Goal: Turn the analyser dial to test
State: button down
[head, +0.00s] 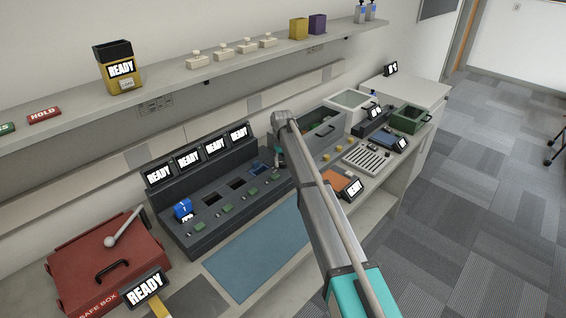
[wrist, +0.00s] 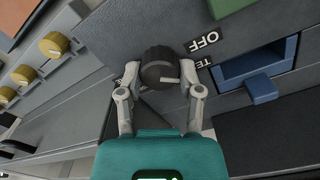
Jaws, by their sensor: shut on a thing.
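The analyser dial (wrist: 158,56) is a round black ribbed knob with a white pointer mark, in the upper middle of the wrist view. My gripper (wrist: 162,74) has one finger on each side of the dial and is shut on it. The pointer mark lies toward the right side of the knob. An OFF label (wrist: 205,42) sits right of the dial, with a partly hidden label starting "TE" (wrist: 204,63) just below it. In the head view my arm hides the dial and my fingers.
A blue part sits in a recess (wrist: 257,75) right of the dial, and yellow knobs (wrist: 54,44) are at left. In the head view a dark console (head: 220,205) with READY screens stands left of my arm. A red safe box (head: 95,255) is at lower left; a shelf (head: 225,72) runs above.

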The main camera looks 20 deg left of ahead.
jog(key=shift+m, duration=0.8)
jog(key=shift+s, duration=0.1)
jog(key=shift+c, duration=1.3)
grip_release()
jog(key=shift+n, duration=0.4)
